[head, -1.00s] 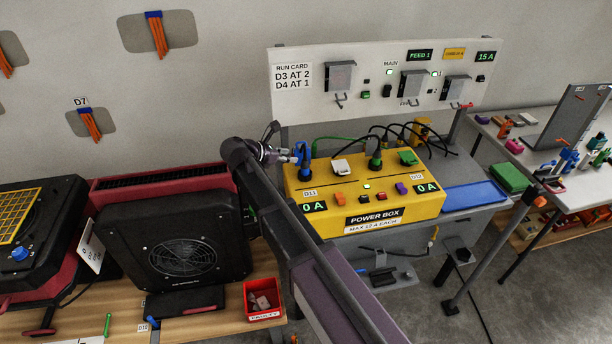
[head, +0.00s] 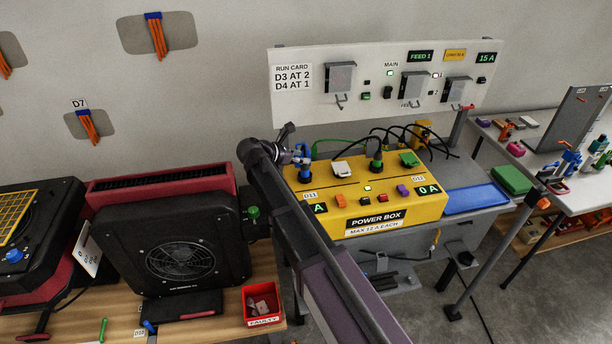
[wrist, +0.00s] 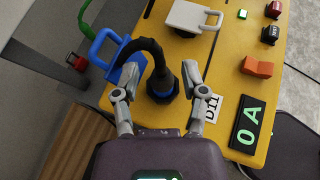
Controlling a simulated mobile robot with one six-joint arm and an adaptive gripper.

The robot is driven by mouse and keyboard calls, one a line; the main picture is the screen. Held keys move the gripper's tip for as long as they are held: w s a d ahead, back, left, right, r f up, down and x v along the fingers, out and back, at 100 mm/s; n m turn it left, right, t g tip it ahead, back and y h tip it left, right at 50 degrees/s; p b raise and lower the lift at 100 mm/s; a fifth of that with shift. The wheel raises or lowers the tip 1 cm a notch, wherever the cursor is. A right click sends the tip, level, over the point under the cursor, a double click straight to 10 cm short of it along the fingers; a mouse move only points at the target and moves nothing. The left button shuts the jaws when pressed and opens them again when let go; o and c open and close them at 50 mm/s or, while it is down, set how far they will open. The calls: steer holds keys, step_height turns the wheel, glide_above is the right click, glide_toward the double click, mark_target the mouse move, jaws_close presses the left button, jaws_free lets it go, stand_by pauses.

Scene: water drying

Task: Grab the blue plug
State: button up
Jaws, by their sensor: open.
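The blue plug (wrist: 163,87) stands at the left end of the yellow power box (head: 350,212). In the wrist view its body is dark with blue, and a thick black cable arches over it. My gripper (wrist: 160,72) is open, with one finger on each side of the plug; I cannot tell if either finger touches it. A bright blue flap with a loop (wrist: 113,56) stands left of the plug.
A white socket cover (wrist: 192,17) is right beside the plug. A green plug (head: 376,162) and green cover (head: 408,158) lie farther right. A black fan unit (head: 185,250) stands left of my arm. A switch panel (head: 390,85) rises behind.

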steer(key=shift+x, duration=1)
jaws_close()
